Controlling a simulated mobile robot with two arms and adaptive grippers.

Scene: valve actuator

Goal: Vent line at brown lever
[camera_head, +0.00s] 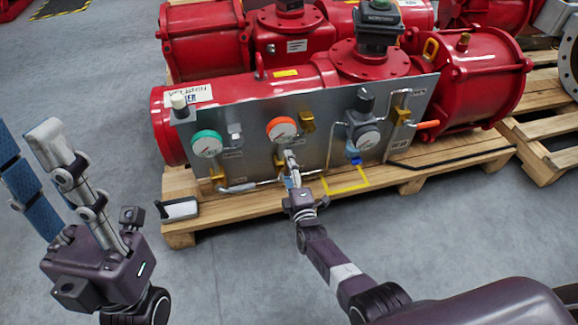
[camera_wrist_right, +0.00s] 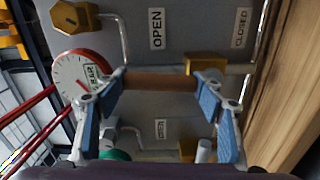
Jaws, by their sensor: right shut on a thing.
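The brown lever (camera_wrist_right: 160,83) lies between the blue-padded fingers of my right gripper (camera_wrist_right: 162,86) in the right wrist view. The fingers press on its two ends. In the head view my right gripper (camera_head: 292,178) is at the lower middle of the grey panel (camera_head: 325,118), below the orange-rimmed gauge (camera_head: 281,130), and hides the lever. Labels "OPEN" (camera_wrist_right: 156,29) and "CLOSED" (camera_wrist_right: 241,28) show on the panel in the wrist view. My left gripper (camera_head: 28,140) is open and empty at the left, away from the panel.
A green-rimmed gauge (camera_head: 207,144) and a third gauge (camera_head: 367,138) flank the orange one. A yellow bar handle (camera_head: 347,188) and an orange handle (camera_head: 428,124) stick out at right. The red actuator (camera_head: 490,75) rests on a wooden pallet (camera_head: 225,218). The grey floor in front is clear.

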